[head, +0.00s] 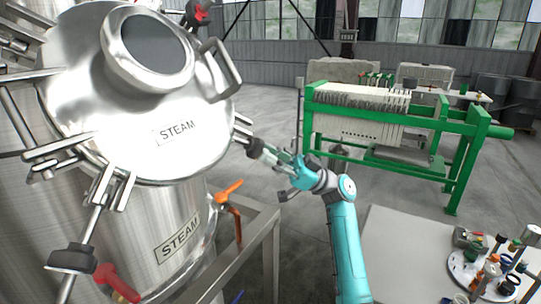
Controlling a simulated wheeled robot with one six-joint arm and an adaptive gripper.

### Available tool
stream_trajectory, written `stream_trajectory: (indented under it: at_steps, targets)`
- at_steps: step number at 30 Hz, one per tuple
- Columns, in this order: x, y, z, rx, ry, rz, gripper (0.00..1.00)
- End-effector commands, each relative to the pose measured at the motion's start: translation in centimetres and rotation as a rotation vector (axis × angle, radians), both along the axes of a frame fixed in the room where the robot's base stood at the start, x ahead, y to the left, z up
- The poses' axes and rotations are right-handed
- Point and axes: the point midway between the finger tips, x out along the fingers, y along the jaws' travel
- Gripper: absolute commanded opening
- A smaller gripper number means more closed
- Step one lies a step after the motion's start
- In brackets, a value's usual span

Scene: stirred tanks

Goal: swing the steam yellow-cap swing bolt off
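The steel tank's round lid (150,120) with a STEAM label faces me at the left, and a second STEAM label is on the tank wall (180,235) below. Swing bolts sit around the lid's rim. One at lower left has a dark knob (72,258), and one at the top has a red part (200,12). At the lid's right edge, a bolt with a dark knob (253,147) lies right at my gripper (268,155). I see no clear yellow cap. My gripper is small and overlaps the knob; its grip cannot be made out.
An orange-handled valve (229,192) sticks out below the lid, above a metal stand (262,225). A red-handled valve (118,282) is at lower left. A green-framed filter press (375,120) stands behind at right. A table (400,245) with small bottles is at lower right.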

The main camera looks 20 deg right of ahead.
Motion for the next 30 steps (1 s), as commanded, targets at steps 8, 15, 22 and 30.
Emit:
stream_trajectory:
  at_steps: [8, 15, 22, 30]
  targets:
    - [-0.1, 0.0, 0.0, 0.000, -0.003, 0.004, 0.36]
    - [-0.3, -0.9, -0.6, 0.000, 0.000, 0.004, 0.36]
    - [-0.9, -4.3, -3.0, 0.001, 0.000, 0.001, 0.36]
    - [-1.7, -8.1, -5.7, 0.001, 0.000, 0.002, 0.36]
